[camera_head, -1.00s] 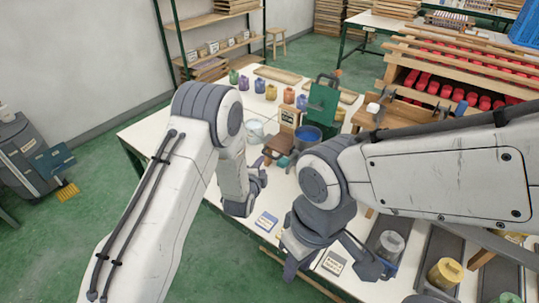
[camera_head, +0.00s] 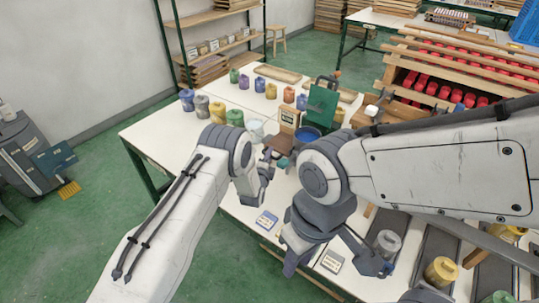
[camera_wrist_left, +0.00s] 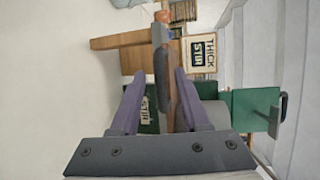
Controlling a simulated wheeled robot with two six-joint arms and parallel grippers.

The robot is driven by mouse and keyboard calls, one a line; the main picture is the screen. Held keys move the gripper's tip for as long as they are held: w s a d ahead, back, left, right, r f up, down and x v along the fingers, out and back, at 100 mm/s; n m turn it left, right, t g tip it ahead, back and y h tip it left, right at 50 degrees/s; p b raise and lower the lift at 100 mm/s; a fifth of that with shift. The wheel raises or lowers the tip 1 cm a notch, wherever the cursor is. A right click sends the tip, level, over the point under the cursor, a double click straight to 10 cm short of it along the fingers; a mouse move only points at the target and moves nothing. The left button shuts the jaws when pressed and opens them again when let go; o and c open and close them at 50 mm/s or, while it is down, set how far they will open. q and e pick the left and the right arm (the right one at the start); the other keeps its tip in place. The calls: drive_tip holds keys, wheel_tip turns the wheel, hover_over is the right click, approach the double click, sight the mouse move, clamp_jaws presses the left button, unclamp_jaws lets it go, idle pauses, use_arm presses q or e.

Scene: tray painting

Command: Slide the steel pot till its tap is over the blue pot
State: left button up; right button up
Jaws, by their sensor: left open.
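A grey, steel-looking pot (camera_head: 388,243) stands in the trays at the lower right; I cannot make out its tap, or whether it is the task's pot. A blue pot (camera_head: 308,133) stands by the green board, partly hidden by my right arm. My left gripper (camera_head: 266,180) is open near a brown block (camera_head: 279,143) and a small teal part (camera_head: 284,162). In the left wrist view its purple fingers (camera_wrist_left: 158,85) stand apart on either side of a dark grey bar (camera_wrist_left: 161,68), with no clear grip on it. My right gripper (camera_head: 333,262) is low, over the bench's front.
A green board (camera_head: 322,105) and a signed wooden post (camera_head: 289,118) stand close to my left gripper. Several coloured jugs line the bench's left and back. A yellow pot (camera_head: 442,274) stands in the right trays. A wooden rack (camera_head: 455,75) is at the back right.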

use_arm(q)
drive_tip(key=shift+w+d, duration=0.1)
drive_tip(key=shift+w, duration=0.3)
clamp_jaws()
drive_tip(key=shift+f, duration=0.1)
idle(1.2)
